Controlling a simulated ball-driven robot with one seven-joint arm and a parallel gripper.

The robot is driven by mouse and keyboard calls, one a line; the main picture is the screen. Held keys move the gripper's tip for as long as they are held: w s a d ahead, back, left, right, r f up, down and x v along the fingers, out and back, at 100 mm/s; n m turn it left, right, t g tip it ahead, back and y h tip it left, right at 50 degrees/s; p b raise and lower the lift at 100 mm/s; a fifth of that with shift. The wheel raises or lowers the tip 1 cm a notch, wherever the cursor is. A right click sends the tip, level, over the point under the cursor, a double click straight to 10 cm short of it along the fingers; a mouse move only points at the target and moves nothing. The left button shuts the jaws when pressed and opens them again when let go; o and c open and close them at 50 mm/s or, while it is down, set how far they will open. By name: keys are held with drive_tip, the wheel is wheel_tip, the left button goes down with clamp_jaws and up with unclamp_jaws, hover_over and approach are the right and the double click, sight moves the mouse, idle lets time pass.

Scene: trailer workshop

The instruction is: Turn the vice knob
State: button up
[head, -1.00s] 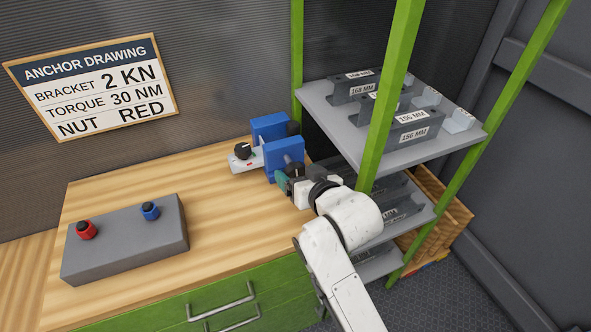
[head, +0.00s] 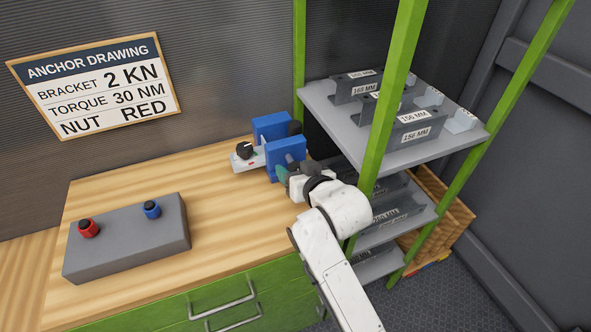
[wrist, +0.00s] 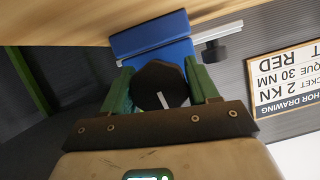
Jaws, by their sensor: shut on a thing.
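The vice has two blue jaws (head: 286,153) and stands at the right back of the wooden bench. In the wrist view the near blue jaw (wrist: 150,35) lies just behind a black faceted vice knob (wrist: 157,84) with a white mark. My gripper (wrist: 161,88) has its green fingers on either side of this knob and is shut on it. In the head view my gripper (head: 284,175) is at the front face of the near jaw and hides the knob there. A second black knob (head: 244,150) sits on the vice's pale bar, left of the jaws.
A grey box (head: 130,240) with a red and a blue nut (head: 151,209) stands at the bench's left. A green-posted rack (head: 350,110) with labelled brackets (head: 415,125) stands close right of my arm. The bench middle is clear.

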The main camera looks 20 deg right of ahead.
drive_tip(key=shift+c, duration=1.2)
drive_tip(key=n+h, duration=0.1)
drive_tip(key=n, duration=0.1)
drive_tip(key=shift+n+h, duration=0.3)
drive_tip(key=shift+h, duration=0.1)
drive_tip(key=shift+n+h+b, duration=0.5)
drive_tip(key=shift+n+h, duration=0.3)
drive_tip(key=shift+n, duration=0.4)
drive_tip(key=n+t+h+b, duration=0.1)
drive_tip(key=n+h+b, duration=0.1)
drive_tip(key=n+b, duration=0.1)
drive_tip(key=shift+n, duration=0.5)
drive_tip(key=shift+r+n+t+h+b, duration=0.2)
drive_tip(key=shift+n+t+h+b, duration=0.2)
drive_tip(key=shift+n+h+b, duration=0.55)
drive_tip(key=shift+r+n+y, duration=0.1)
drive_tip(key=shift+n+y, duration=0.15)
drive_tip(key=shift+n, duration=0.1)
